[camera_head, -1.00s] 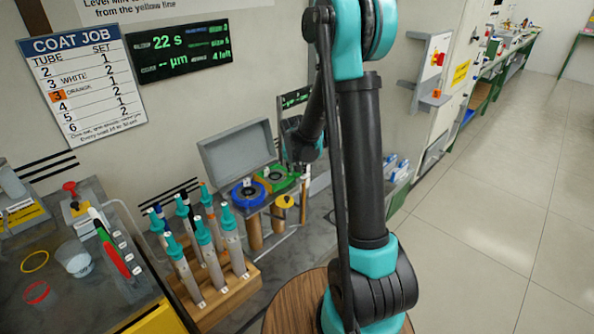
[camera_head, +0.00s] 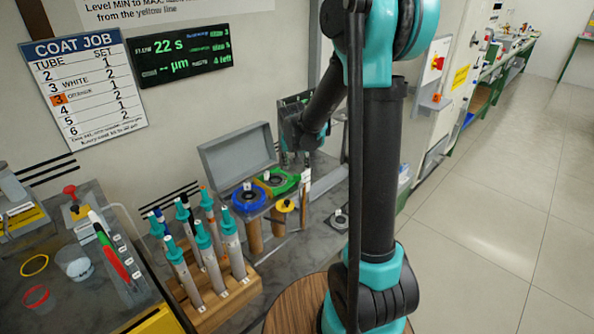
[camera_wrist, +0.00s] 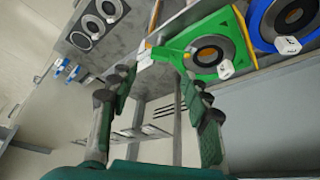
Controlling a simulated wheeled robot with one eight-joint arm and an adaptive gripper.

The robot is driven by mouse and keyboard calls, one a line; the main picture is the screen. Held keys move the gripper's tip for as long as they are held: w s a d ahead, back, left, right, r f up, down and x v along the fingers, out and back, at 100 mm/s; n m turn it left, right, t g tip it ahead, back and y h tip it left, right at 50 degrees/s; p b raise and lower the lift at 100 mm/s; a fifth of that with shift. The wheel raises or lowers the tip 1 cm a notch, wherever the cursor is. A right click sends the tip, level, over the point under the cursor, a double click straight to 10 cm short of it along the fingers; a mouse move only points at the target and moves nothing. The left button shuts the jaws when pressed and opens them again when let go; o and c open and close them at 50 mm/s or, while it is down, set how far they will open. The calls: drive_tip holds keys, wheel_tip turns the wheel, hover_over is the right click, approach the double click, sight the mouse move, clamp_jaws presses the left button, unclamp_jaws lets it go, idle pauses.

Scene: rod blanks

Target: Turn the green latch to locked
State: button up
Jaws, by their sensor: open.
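The green latch (camera_head: 281,182) is a green piece around a dark round port on the grey fixture, beside a blue ring (camera_head: 248,196). In the wrist view the green latch (camera_wrist: 211,42) is at the upper middle, with a green arm reaching left toward my fingers. The blue ring (camera_wrist: 267,30) shows to its right. My gripper (camera_wrist: 158,84) is open and empty. Its right finger lies just below the latch in the picture; I cannot tell if it touches. In the head view my gripper (camera_head: 300,158) is small, just above and behind the latch.
A grey raised lid (camera_head: 236,151) stands behind the blue ring. A yellow round part (camera_head: 285,206) is in front of the latch. A wooden rack (camera_head: 222,298) with several teal-capped tubes stands at front left. A white-labelled dark block (camera_head: 338,219) lies right of the fixture.

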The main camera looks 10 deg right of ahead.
drive_tip(key=shift+v, duration=2.45)
drive_tip(key=shift+s+d, duration=0.1)
drive_tip(key=shift+s, duration=0.05)
drive_tip(key=s+d+f+n, duration=0.1)
drive_tip(key=s+d+f, duration=0.2)
drive_tip(key=s, duration=0.9)
drive_tip(key=s+d+f+n+y, duration=0.1)
drive_tip(key=s+d+f+n, duration=0.1)
drive_tip(key=s, duration=1.1)
drive_tip(key=shift+s+d+f, duration=0.2)
drive_tip(key=shift+d+f, duration=0.15)
drive_tip(key=shift+f, duration=0.45)
